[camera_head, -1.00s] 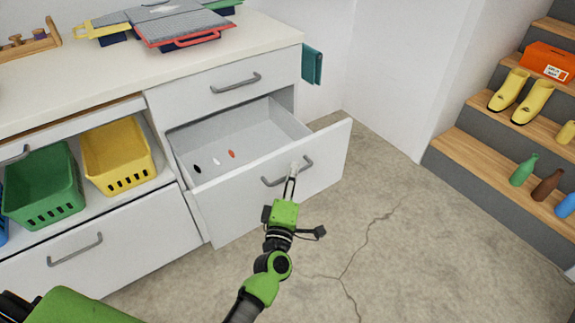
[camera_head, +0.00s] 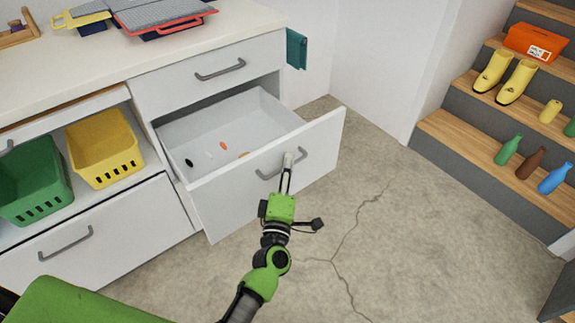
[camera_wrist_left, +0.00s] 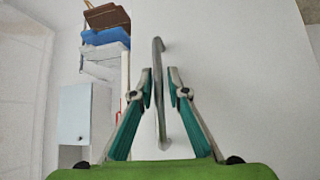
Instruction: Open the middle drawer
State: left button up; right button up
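The middle drawer (camera_head: 312,178) of the white cabinet is pulled well out below a shut top drawer (camera_head: 213,72). Small items lie on its floor, among them a black one (camera_head: 189,162) and an orange one (camera_head: 223,145). My left gripper (camera_head: 288,160) is at the drawer's grey handle (camera_head: 303,158). In the left wrist view, the handle (camera_wrist_left: 159,60) runs between the two fingers (camera_wrist_left: 161,88), which are drawn in close around it. Fingertip contact is hard to make out. My right gripper is not in view.
A lower drawer (camera_head: 90,240) is shut at left. Green (camera_head: 35,187) and yellow (camera_head: 104,150) baskets sit in an open shelf. Steps (camera_head: 460,132) with boots and bottles stand at right. The cracked concrete floor (camera_head: 400,240) in front is clear.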

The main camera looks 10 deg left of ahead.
pick_arm(q)
jog(key=s+d+f, duration=0.1)
jog(key=s, duration=1.1)
jog(key=shift+d+f, duration=0.15)
jog(key=shift+f, duration=0.15)
jog(key=shift+w, duration=0.1)
